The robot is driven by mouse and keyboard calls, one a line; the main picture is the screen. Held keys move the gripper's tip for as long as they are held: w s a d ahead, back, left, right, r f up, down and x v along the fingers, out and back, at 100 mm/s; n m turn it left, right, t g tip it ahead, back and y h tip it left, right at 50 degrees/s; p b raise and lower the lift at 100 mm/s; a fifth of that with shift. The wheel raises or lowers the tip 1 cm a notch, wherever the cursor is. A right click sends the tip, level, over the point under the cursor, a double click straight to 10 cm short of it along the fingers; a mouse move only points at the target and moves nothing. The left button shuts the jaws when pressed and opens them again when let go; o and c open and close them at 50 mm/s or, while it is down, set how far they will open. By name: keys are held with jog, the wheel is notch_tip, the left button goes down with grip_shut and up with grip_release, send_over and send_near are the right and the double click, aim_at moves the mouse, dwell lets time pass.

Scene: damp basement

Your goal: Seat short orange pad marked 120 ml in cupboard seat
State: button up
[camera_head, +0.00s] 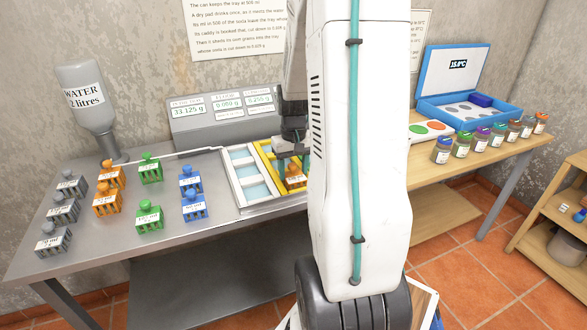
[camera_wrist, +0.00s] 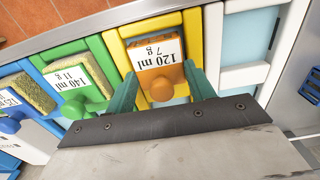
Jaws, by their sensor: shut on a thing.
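The orange pad marked 120 ml, 7 g (camera_wrist: 158,62) is between the teal fingers of my gripper (camera_wrist: 158,88) in the wrist view. My gripper is shut on it. It overlaps the yellow-framed compartment (camera_wrist: 112,45), with pale blue visible beneath; I cannot tell whether it rests there or hangs just above. In the head view the same pad (camera_head: 294,180) shows at the yellow frame (camera_head: 262,157), partly behind my arm. I cannot tell which place is the cupboard seat.
White compartments (camera_head: 236,166) adjoin left. Green (camera_wrist: 75,87) and blue (camera_wrist: 14,122) pads sit beside it in the wrist view. More orange (camera_head: 107,203), green, blue and grey pads stand on the metal table (camera_head: 105,245). An open blue box (camera_head: 424,100) and several jars stand right.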

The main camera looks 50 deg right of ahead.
aim_at(293, 166)
jog(key=shift+f, duration=0.1)
jog(key=o, duration=0.9)
jog(key=shift+o, duration=0.2)
notch_tip(293, 166, up, 12)
jog(key=a+r+n, duration=0.2)
jog(key=a+r, duration=0.2)
jog(key=a, duration=0.7)
jog(key=s+a+r+n, duration=0.1)
jog(key=s+a+n, duration=0.1)
jog(key=s+a, duration=0.4)
jog(key=s+a+n+t, duration=0.1)
jog(key=s+a+n, duration=0.1)
jog(key=s+a, duration=0.5)
jog(key=a, duration=0.6)
jog(key=shift+s+a+r, duration=0.15)
jog(key=shift+a+r, duration=0.2)
jog(key=shift+a, duration=0.05)
